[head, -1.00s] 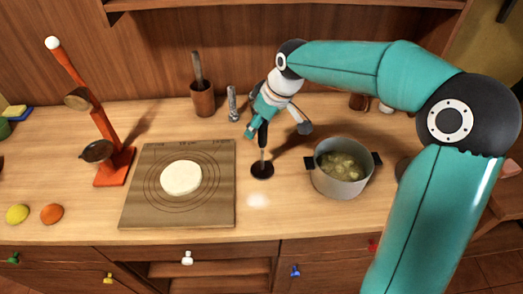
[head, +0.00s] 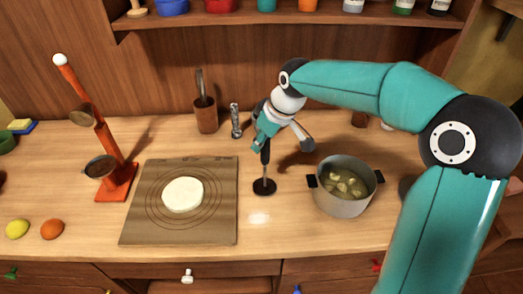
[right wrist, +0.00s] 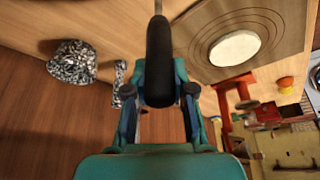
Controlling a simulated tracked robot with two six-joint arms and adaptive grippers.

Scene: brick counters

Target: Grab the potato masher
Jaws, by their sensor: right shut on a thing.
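The potato masher (head: 265,171) stands upright on the counter, with a black handle, a thin shaft and a dark round foot. My right gripper (head: 262,146) is shut on its black handle from above and behind. In the right wrist view the handle (right wrist: 159,60) lies between the two fingertips of my right gripper (right wrist: 159,92). The foot appears to rest on the counter, or very close to it. My left gripper is not in view.
A pot with potato pieces (head: 343,205) stands close right of the masher. A board with dough (head: 150,225) lies to its left. Behind are a wooden holder (head: 206,118) and a patterned grinder (head: 236,122). An orange stand (head: 115,185), lemon (head: 17,229) and orange (head: 52,229) are at left.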

